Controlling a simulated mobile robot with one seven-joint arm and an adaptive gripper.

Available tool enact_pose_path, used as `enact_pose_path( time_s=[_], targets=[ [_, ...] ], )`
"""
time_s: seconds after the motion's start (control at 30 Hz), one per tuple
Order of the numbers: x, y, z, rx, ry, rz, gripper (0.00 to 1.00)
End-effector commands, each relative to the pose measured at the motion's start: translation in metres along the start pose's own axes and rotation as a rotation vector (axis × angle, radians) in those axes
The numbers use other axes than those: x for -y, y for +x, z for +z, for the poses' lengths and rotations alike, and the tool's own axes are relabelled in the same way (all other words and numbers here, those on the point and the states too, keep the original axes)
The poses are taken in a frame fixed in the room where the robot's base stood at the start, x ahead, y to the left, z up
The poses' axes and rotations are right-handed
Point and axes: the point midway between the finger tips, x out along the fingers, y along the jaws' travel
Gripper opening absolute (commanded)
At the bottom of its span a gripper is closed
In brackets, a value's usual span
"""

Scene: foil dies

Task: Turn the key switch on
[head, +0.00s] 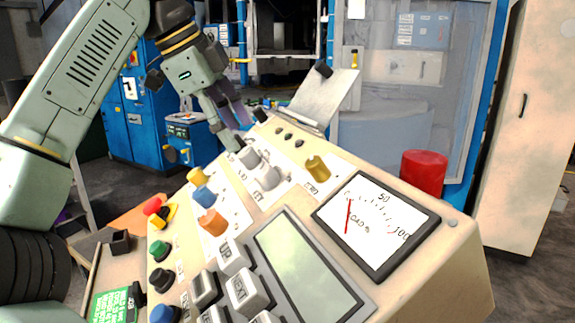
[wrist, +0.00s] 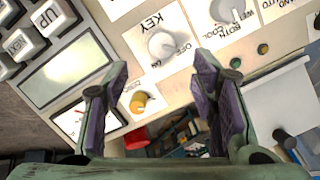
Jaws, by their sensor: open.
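The key switch is a light grey knob with a pointer on the sloping console, on a white plate marked KEY and OFF. It shows in the wrist view (wrist: 164,46) between and beyond my fingers, and in the head view (head: 267,176). Its pointer seems turned toward OFF, though the other label is hard to read. My gripper (head: 236,128) is open and empty above the console's upper part. In the wrist view my two purple-padded fingers (wrist: 162,74) stand wide apart, with no visible contact with the knob.
A second grey knob (head: 248,157) sits close beside the key switch. A yellow knob (head: 317,168), a load meter (head: 372,222), a screen (head: 306,265) and several coloured buttons share the console. A tilted metal plate (head: 322,95) and a red cylinder (head: 424,173) stand at its back edge.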

Motion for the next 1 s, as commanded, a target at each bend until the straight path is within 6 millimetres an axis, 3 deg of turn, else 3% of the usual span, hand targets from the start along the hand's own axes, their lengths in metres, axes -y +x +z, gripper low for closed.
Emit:
enact_pose_path(
  time_s=[0.27,0.7,1.0],
  targets=[
    [0.0,0.011,0.001,0.001,-0.001,0.002,0.52],
    [0.0,0.088,0.0,-0.002,0.001,0.002,0.52],
    [0.0,0.108,0.0,0.0,-0.001,0.001,0.52]
  ],
)
